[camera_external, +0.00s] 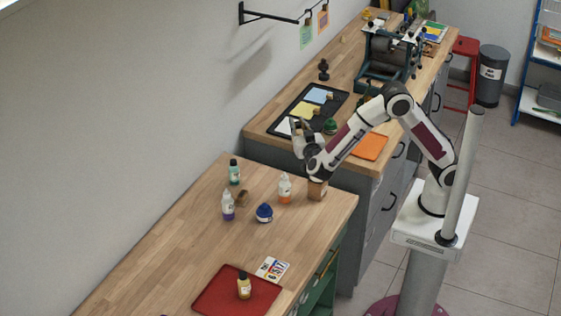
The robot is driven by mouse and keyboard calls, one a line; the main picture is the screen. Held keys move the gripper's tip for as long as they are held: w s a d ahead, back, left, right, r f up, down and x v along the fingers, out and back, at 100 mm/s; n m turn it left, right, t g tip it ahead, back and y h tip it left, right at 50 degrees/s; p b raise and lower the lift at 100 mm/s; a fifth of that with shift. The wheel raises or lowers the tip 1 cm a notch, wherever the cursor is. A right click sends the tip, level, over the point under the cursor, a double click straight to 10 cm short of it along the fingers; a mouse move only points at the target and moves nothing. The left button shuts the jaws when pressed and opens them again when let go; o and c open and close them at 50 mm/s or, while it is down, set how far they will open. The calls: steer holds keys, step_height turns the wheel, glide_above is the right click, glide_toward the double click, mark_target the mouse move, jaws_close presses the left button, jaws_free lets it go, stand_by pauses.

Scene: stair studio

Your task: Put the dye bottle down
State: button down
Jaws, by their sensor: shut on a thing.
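My gripper (298,134) is at the end of the arm, above the gap between the two counters, left of the wrist. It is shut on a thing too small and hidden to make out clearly. Several dye bottles stand upright on the near wooden counter (150,255): a teal one (234,173), a purple-and-white one (228,207), a round blue one (264,213) and an orange-and-white one (285,189). A yellow bottle (244,287) stands on the red tray (215,292) at the front.
A wooden block (317,190) sits at the near counter's back right edge, below my wrist. A printed card (272,269) lies by the red tray. The far counter holds a black tray (335,100), an orange sheet (370,146) and a press (390,55). The near counter's left part is clear.

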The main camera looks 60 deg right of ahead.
steer(key=w+d+m+g+h, duration=0.1)
steer(key=w+d, duration=0.1)
steer(key=d, duration=1)
steer(key=w+d+m+g+h, duration=0.1)
steer(key=w+d+g, duration=0.15)
steer(key=d, duration=1.05)
steer(key=s+d+m+g+h, duration=0.1)
steer(key=s+d, duration=0.2)
steer(key=d, duration=0.8)
steer(key=s+d+m+g, duration=0.1)
steer(key=s+d, duration=0.2)
steer(key=d, duration=0.9)
steer(key=shift+s+f, duration=0.1)
steer(key=shift+f, duration=2.6)
steer(key=shift+f, duration=0.15)
steer(key=shift+f, duration=3)
steer(key=shift+f, duration=0.1)
